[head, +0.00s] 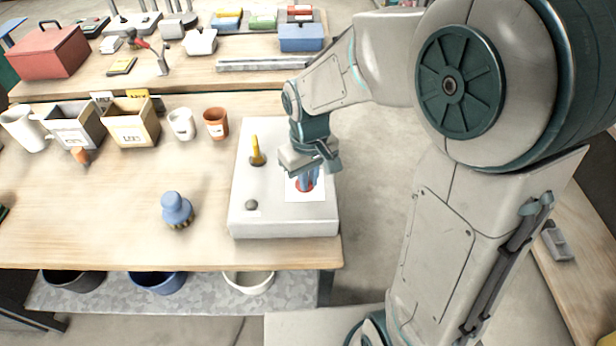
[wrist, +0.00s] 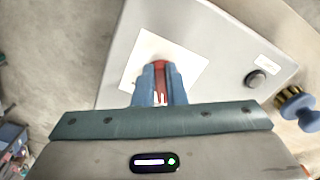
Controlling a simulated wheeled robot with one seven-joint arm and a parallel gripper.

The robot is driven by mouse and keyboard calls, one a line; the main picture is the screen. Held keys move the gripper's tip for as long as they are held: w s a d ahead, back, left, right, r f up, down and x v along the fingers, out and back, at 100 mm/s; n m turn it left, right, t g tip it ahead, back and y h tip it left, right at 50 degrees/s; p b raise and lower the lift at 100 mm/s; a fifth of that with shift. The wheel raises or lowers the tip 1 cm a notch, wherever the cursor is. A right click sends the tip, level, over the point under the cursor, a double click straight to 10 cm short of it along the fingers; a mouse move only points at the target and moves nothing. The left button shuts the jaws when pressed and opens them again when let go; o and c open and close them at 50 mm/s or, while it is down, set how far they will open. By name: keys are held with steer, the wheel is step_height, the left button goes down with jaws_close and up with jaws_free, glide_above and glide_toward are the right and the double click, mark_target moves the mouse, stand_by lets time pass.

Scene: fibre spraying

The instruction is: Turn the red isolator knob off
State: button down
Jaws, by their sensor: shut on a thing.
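The red isolator knob (wrist: 161,68) sits on a white square plate (wrist: 187,70) on top of a pale grey box (head: 285,223). In the head view the knob (head: 304,186) is partly hidden by my gripper. My gripper (wrist: 160,82) points down at the knob, and its blue fingers are shut on it, one on each side. In the head view my gripper (head: 308,178) is over the right part of the box. The knob's pointer direction is hidden by the fingers.
The box also carries a yellow lever (head: 256,152) and a dark round button (head: 251,204). A blue-handled brush (head: 176,208) stands left of the box on the wooden bench (head: 110,220). Cups and bins line the bench's back. Floor lies right of the box.

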steer(key=shift+w+r+n, duration=0.1)
steer(key=shift+w+n, duration=0.05)
steer(key=shift+n, duration=0.65)
steer(key=c, duration=1.5)
jaws_free()
steer(key=shift+d, duration=0.1)
step_height(320, 180, up, 14)
steer(key=shift+f, duration=0.1)
